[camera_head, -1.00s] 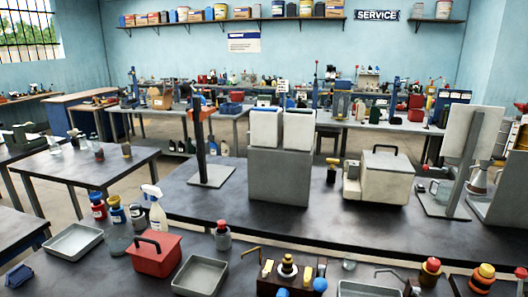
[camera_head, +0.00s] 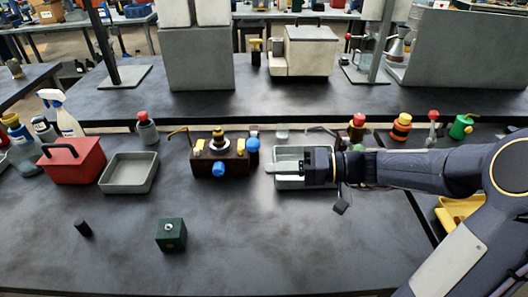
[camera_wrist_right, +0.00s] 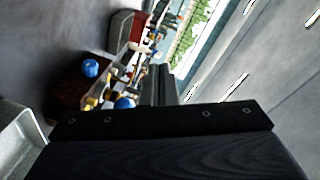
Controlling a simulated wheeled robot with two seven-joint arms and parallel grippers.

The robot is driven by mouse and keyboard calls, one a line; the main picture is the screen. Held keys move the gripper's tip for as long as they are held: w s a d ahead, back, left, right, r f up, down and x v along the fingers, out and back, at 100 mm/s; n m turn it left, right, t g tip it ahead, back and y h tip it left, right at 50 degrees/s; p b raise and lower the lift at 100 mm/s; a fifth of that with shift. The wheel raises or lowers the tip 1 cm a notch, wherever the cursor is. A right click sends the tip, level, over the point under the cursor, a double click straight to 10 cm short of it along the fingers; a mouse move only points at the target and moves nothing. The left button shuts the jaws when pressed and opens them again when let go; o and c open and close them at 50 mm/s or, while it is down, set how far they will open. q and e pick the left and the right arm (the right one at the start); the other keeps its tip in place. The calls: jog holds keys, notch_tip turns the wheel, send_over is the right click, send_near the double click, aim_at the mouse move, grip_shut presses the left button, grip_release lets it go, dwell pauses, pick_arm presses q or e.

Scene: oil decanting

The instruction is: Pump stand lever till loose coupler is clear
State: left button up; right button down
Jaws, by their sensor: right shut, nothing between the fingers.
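A dark brown stand (camera_head: 236,162) sits on the front bench. It has yellow clips, a round metal fitting with a yellow top (camera_head: 218,140) and a blue knob (camera_head: 219,169) on its front. A blue ball on a dark post (camera_head: 253,146) stands at its right end, and a bent rod (camera_head: 178,132) rises at its left. I cannot tell which part is the lever or the loose coupler. My right gripper (camera_head: 280,168) is shut and empty, pointing left above a grey tray, right of the stand. The right wrist view shows its fingers (camera_wrist_right: 160,85) and the blue knob (camera_wrist_right: 90,68). My left gripper is not in view.
The grey tray (camera_head: 283,183) lies under my right gripper. Another tray (camera_head: 128,186) and a red toolbox (camera_head: 72,172) stand left of the stand. A green block (camera_head: 171,236) and a small black cylinder (camera_head: 83,228) lie in front.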

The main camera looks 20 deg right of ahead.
aim_at(253, 140)
pick_arm(q)
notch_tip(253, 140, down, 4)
jog(key=b, duration=0.2)
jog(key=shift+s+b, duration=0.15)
jog(key=shift+b, duration=0.2)
pick_arm(e)
jog(key=w+d+f+m+t, duration=0.2)
jog(key=w+d+f+t, duration=0.2)
jog(key=w+d+t, duration=0.3)
jog(key=shift+w+d+f+m+t+y, duration=0.3)
jog(key=shift+w+d+f+y, duration=0.1)
jog(key=shift+w+d, duration=0.35)
pick_arm(q)
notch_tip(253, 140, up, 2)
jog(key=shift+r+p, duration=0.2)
jog(key=shift+p, duration=0.95)
pick_arm(e)
jog(key=x, duration=1)
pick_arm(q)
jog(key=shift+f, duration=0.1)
pick_arm(e)
jog(key=shift+s+f, duration=0.1)
